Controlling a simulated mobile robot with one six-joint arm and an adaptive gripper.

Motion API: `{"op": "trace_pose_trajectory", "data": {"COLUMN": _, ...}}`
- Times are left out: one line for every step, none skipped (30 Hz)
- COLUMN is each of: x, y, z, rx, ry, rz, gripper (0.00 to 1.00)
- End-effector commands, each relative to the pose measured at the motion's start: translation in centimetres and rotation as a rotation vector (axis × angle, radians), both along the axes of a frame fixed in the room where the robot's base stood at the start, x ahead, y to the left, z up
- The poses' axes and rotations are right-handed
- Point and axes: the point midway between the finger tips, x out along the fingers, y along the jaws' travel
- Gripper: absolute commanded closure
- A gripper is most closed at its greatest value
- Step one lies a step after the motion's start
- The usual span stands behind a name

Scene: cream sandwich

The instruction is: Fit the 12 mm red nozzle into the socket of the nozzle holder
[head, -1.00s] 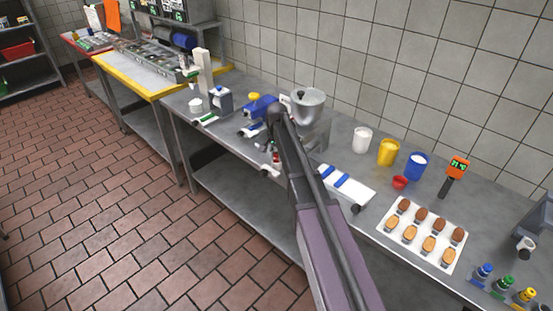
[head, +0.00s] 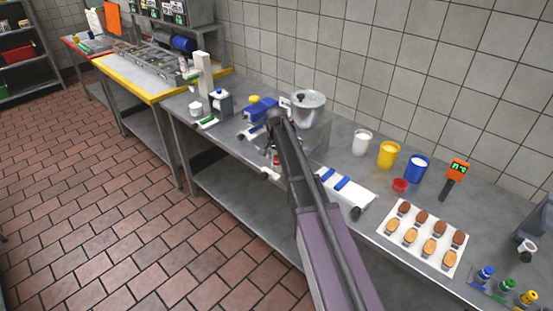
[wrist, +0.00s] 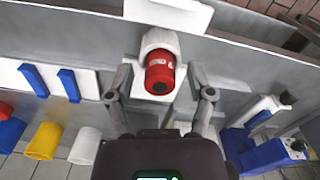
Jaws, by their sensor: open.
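The red nozzle (wrist: 159,78) shows in the wrist view with its dark opening toward the camera. A pale collar (wrist: 160,42) meets its upper end, beside a white block (wrist: 168,12); I cannot tell whether the nozzle is seated in a socket there. My gripper (wrist: 160,74) is open, with one finger on each side of the nozzle and visible gaps between. In the head view the red nozzle (head: 276,160) is a small patch near the counter's front edge, partly hidden by my arm.
A white board with two blue bars (head: 358,196) lies right of my arm. A metal pot (head: 308,108) and a blue device (head: 262,105) stand behind. Cups, including a yellow one (head: 388,155), and a tray of small pastries (head: 406,240) occupy the right side.

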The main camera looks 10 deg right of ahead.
Motion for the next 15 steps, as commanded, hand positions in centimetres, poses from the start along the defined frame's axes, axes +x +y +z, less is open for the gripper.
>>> {"op": "trace_pose_trajectory", "data": {"x": 0.0, "y": 0.0, "z": 0.1, "rx": 0.000, "ry": 0.000, "rz": 0.000, "gripper": 0.31}}
{"op": "trace_pose_trajectory", "data": {"x": 0.0, "y": 0.0, "z": 0.1, "rx": 0.000, "ry": 0.000, "rz": 0.000, "gripper": 0.31}}
{"op": "trace_pose_trajectory", "data": {"x": 0.0, "y": 0.0, "z": 0.2, "rx": 0.000, "ry": 0.000, "rz": 0.000, "gripper": 0.31}}
{"op": "trace_pose_trajectory", "data": {"x": 0.0, "y": 0.0, "z": 0.2, "rx": 0.000, "ry": 0.000, "rz": 0.000, "gripper": 0.31}}
{"op": "trace_pose_trajectory", "data": {"x": 0.0, "y": 0.0, "z": 0.3, "rx": 0.000, "ry": 0.000, "rz": 0.000, "gripper": 0.31}}
{"op": "trace_pose_trajectory", "data": {"x": 0.0, "y": 0.0, "z": 0.5, "rx": 0.000, "ry": 0.000, "rz": 0.000, "gripper": 0.31}}
{"op": "trace_pose_trajectory", "data": {"x": 0.0, "y": 0.0, "z": 0.6, "rx": 0.000, "ry": 0.000, "rz": 0.000, "gripper": 0.31}}
{"op": "trace_pose_trajectory", "data": {"x": 0.0, "y": 0.0, "z": 0.7, "rx": 0.000, "ry": 0.000, "rz": 0.000, "gripper": 0.31}}
{"op": "trace_pose_trajectory", "data": {"x": 0.0, "y": 0.0, "z": 0.9, "rx": 0.000, "ry": 0.000, "rz": 0.000, "gripper": 0.31}}
{"op": "trace_pose_trajectory", "data": {"x": 0.0, "y": 0.0, "z": 1.1, "rx": 0.000, "ry": 0.000, "rz": 0.000, "gripper": 0.31}}
{"op": "trace_pose_trajectory", "data": {"x": 0.0, "y": 0.0, "z": 1.3, "rx": 0.000, "ry": 0.000, "rz": 0.000, "gripper": 0.31}}
{"op": "trace_pose_trajectory", "data": {"x": 0.0, "y": 0.0, "z": 1.6, "rx": 0.000, "ry": 0.000, "rz": 0.000, "gripper": 0.31}}
{"op": "trace_pose_trajectory", "data": {"x": 0.0, "y": 0.0, "z": 1.8, "rx": 0.000, "ry": 0.000, "rz": 0.000, "gripper": 0.31}}
{"op": "trace_pose_trajectory", "data": {"x": 0.0, "y": 0.0, "z": 2.0, "rx": 0.000, "ry": 0.000, "rz": 0.000, "gripper": 0.31}}
{"op": "trace_pose_trajectory", "data": {"x": 0.0, "y": 0.0, "z": 2.4, "rx": 0.000, "ry": 0.000, "rz": 0.000, "gripper": 0.31}}
